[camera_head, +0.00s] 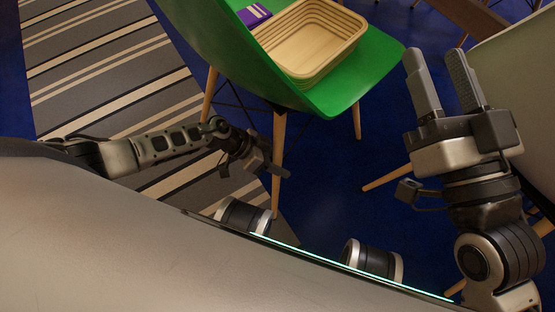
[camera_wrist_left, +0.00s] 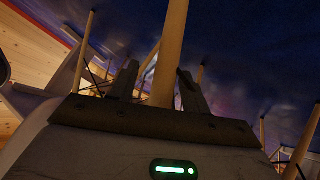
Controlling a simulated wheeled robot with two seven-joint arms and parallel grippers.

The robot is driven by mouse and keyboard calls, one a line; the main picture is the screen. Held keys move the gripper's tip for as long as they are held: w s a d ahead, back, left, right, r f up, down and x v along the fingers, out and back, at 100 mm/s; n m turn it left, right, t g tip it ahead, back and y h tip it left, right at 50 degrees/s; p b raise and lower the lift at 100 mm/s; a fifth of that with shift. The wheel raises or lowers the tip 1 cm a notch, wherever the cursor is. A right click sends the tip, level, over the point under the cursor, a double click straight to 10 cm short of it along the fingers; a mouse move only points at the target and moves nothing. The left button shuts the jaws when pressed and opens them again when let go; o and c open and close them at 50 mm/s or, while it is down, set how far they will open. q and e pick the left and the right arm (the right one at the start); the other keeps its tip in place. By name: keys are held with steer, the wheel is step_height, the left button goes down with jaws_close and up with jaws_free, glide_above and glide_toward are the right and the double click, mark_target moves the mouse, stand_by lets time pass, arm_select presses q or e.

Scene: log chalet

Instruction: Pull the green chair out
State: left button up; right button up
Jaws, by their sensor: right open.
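The green chair (camera_head: 285,88) has a moulded seat on slim wooden legs and stands at the top centre of the head view. My left gripper (camera_head: 264,163) is low beside the chair's near wooden leg (camera_head: 278,150). In the left wrist view, the fingers of my left gripper (camera_wrist_left: 156,75) stand apart with a wooden leg (camera_wrist_left: 170,50) between them. A gap shows at the left finger; contact at the right finger is unclear. My right gripper (camera_head: 436,65) is open and empty, right of the seat and pointing up in the picture.
A wooden basket (camera_head: 312,62) and a purple packet (camera_head: 253,14) lie on the green seat. A pale chair (camera_head: 515,80) stands at the right edge, close to my right gripper. A striped rug (camera_head: 100,70) covers the left floor; blue floor (camera_head: 325,165) shows below the seat.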

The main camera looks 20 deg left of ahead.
arm_select(q)
steer(key=shift+a+r, duration=0.15)
steer(key=p+v, duration=0.8)
steer(key=v, duration=0.7)
steer(key=shift+a+r, duration=0.2)
steer(key=shift+r, duration=0.05)
arm_select(e)
step_height(320, 180, down, 6)
steer(key=s+m+g+h, duration=0.1)
steer(key=s+g+h, duration=0.1)
steer(key=g+h, duration=0.1)
steer(key=shift+s+d+f+m+g+h, duration=0.15)
steer(key=shift+s+f+m+g+h, duration=0.2)
steer(key=shift+g, duration=0.45)
steer(key=shift+w+r, duration=0.1)
